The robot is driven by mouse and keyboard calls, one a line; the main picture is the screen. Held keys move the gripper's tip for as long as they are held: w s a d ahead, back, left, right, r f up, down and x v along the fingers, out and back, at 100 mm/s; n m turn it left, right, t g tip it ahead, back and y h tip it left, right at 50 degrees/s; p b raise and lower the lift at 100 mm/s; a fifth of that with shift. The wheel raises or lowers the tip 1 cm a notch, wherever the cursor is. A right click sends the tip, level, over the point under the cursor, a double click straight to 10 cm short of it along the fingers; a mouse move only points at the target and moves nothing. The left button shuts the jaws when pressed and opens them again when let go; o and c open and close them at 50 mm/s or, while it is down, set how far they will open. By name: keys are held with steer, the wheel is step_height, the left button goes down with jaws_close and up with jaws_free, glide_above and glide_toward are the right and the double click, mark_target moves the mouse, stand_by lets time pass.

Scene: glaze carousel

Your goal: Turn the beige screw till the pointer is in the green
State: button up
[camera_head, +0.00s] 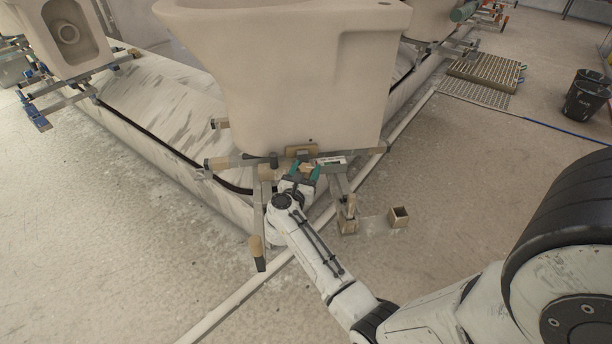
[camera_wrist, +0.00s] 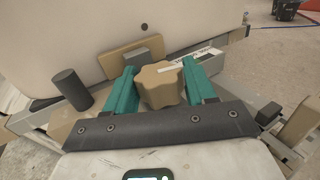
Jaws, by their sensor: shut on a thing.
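The beige screw (camera_wrist: 160,88) is a lobed star knob, seen close up in the wrist view. My gripper (camera_wrist: 158,75) has its two teal fingers on either side of the knob, shut on it. In the head view my gripper (camera_head: 306,171) is at the clamp frame under the big beige toilet bowl (camera_head: 305,85). A white plate with dark marks (camera_wrist: 190,60) lies just behind the knob, partly hidden by it and the right finger. I cannot make out a pointer or a green zone in either view.
A beige pad (camera_wrist: 133,57) touches the bowl behind the knob. A dark cylinder (camera_wrist: 71,88) stands left of my gripper. Clamp bars surround it. The right floor is mostly clear.

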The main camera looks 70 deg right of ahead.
steer(key=m+g+b, duration=0.1)
steer(key=g+b, duration=0.1)
steer(key=m+g+b, duration=0.1)
steer(key=m+g, duration=0.1)
steer(key=shift+w+f+g+b, duration=0.2)
steer(key=shift+g+b, duration=0.15)
steer(key=shift+g, duration=0.05)
steer(key=shift+s+r+m+g+y+b, duration=0.15)
steer(key=shift+m+g+y+b, duration=0.25)
steer(key=shift+m+g+b, duration=0.6)
steer(key=shift+r+g, duration=0.1)
steer(key=shift+g, duration=0.4)
steer(key=o, duration=0.9)
steer(key=shift+o, duration=0.2)
steer(key=v, duration=1)
steer(key=shift+a+p, duration=0.4)
steer(key=shift+p, duration=0.05)
